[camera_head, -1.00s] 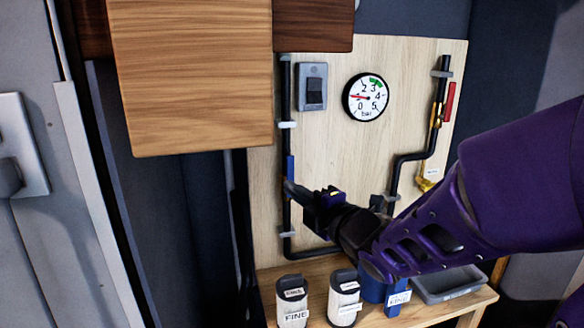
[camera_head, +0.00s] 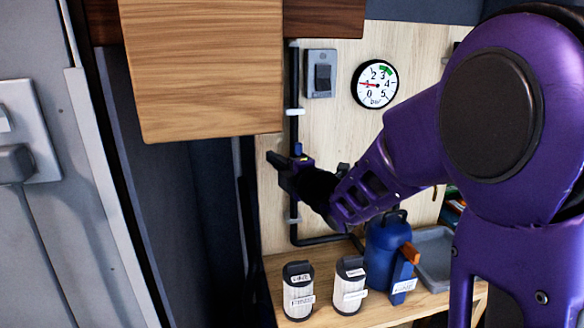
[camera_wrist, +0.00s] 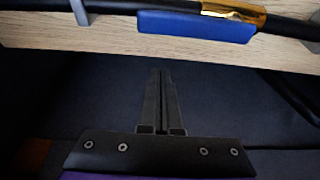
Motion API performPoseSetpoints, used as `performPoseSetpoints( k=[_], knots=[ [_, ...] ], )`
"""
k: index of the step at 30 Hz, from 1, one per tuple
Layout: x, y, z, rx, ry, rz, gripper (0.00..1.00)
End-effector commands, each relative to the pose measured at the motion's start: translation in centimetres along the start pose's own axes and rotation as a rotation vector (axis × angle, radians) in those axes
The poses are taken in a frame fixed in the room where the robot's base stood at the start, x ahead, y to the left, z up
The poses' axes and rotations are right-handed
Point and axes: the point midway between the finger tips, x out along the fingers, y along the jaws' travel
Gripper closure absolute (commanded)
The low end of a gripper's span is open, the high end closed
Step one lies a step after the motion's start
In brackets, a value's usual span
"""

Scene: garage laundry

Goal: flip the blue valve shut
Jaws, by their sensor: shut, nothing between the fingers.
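The blue valve handle is a flat blue bar (camera_wrist: 195,27), lying lengthwise along the black pipe (camera_wrist: 130,6) beside a brass fitting (camera_wrist: 232,12) at the top of the wrist view. In the head view only a small blue part of it (camera_head: 298,149) shows above my gripper; the rest is hidden behind the gripper. My gripper (camera_head: 273,163) is in front of the pipe at the left of the board. In the wrist view its two fingers (camera_wrist: 161,75) are together and empty, with a visible gap in the picture between their tips and the blue handle.
A wooden cabinet (camera_head: 200,70) hangs just above left. The board carries a switch (camera_head: 320,74) and a gauge (camera_head: 375,84). Two white canisters (camera_head: 298,291) (camera_head: 348,286), a blue bottle (camera_head: 385,250) and a grey tray (camera_head: 433,258) stand on the shelf below. My arm covers the right side.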

Motion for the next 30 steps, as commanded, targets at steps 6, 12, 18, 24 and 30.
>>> performPoseSetpoints(
  k=[6, 12, 18, 24, 30],
  knots=[
    [-1.2, 0.1, 3.1, 0.0, -0.004, 0.0, 1.0],
    [-1.5, 0.0, 3.8, 0.0, -0.002, 0.0, 1.0],
    [-1.5, 0.0, 3.9, 0.0, -0.002, 0.0, 1.0],
    [-1.4, 0.0, 3.9, 0.0, -0.002, 0.0, 1.0],
    [-1.0, -0.1, 4.5, 0.0, -0.002, -0.001, 1.0]
  ],
)
